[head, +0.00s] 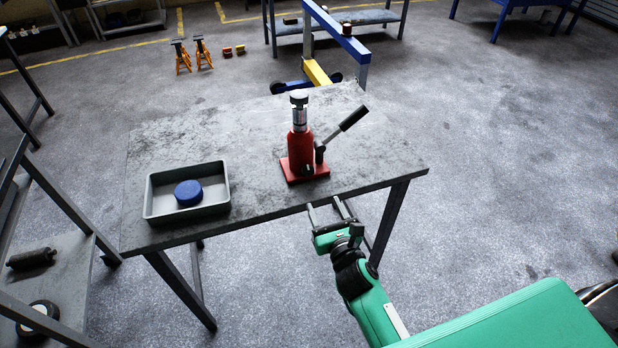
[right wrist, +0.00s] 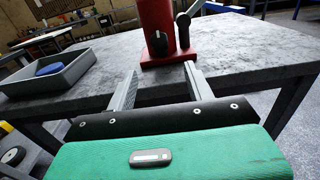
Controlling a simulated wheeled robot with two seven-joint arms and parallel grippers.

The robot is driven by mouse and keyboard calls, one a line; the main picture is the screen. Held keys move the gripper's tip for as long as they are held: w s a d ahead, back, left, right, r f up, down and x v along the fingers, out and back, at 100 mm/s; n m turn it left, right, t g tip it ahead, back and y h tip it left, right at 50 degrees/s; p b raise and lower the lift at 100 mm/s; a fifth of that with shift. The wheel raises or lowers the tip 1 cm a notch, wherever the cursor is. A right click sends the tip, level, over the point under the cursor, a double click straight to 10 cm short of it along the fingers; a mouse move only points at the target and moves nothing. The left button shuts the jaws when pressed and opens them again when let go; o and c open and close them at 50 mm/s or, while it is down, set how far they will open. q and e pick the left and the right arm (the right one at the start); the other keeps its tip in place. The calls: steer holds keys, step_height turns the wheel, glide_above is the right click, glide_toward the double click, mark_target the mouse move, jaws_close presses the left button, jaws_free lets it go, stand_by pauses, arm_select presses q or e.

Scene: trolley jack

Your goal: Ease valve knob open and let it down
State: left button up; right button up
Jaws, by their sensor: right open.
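A red bottle jack (head: 301,146) stands upright on the grey table, its silver ram (head: 299,113) raised and its black-gripped lever (head: 340,130) slanting up to the right. The dark valve knob (head: 308,170) is low on the jack's near side. In the right wrist view, the knob (right wrist: 158,43) shows on the front of the red body (right wrist: 157,15). My right gripper (head: 325,205) is at the table's front edge, open and empty, its fingers pointing towards the jack. In the right wrist view, the fingertips (right wrist: 160,72) are apart and short of the knob. My left gripper is not in view.
The table (head: 240,130) is bare around the jack. A grey tray (head: 220,205) with a blue round object (head: 188,192) stands to the left. A blue and yellow frame (head: 318,72) stands behind the table. A shelf unit (head: 70,255) is at the left.

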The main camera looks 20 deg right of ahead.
mark_target(308, 171)
steer(key=w+p, duration=0.1)
steer(key=w, duration=0.9)
steer(key=shift+a, duration=0.1)
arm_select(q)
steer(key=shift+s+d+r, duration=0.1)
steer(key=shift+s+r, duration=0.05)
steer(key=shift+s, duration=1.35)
arm_select(e)
steer(key=shift+w, duration=0.95)
steer(key=c, duration=1)
arm_select(q)
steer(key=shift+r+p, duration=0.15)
steer(key=shift+p, duration=0.15)
